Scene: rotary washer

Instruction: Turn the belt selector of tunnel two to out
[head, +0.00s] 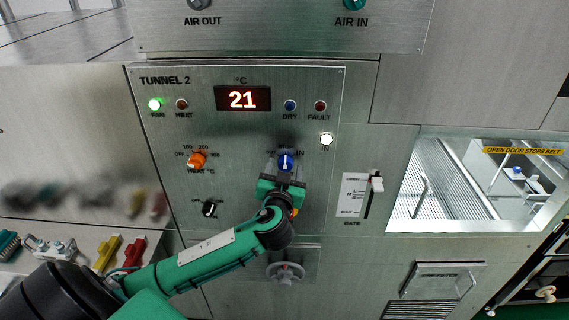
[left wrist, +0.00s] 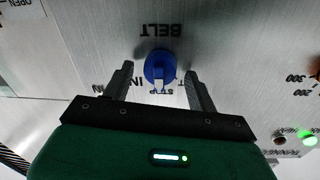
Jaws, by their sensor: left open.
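The belt selector (head: 286,161) is a blue knob on the Tunnel 2 panel (head: 235,115), and it also shows in the left wrist view (left wrist: 158,66). Its pale pointer is toward the STOP mark, between the side labels; IN is on the right in the head view. My left gripper (head: 286,168) is at the knob with its fingers open, one on each side. In the left wrist view the gripper (left wrist: 160,76) shows a gap between each finger and the knob. The OUT label is mostly hidden by a finger. My right gripper is not in view.
The IN lamp (head: 326,139) is lit white and the fan lamp (head: 155,104) green. The orange heat knob (head: 197,160) and a black knob (head: 209,208) are to the left. The gate slider (head: 376,184) is to the right. A valve wheel (head: 286,271) sits below my gripper.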

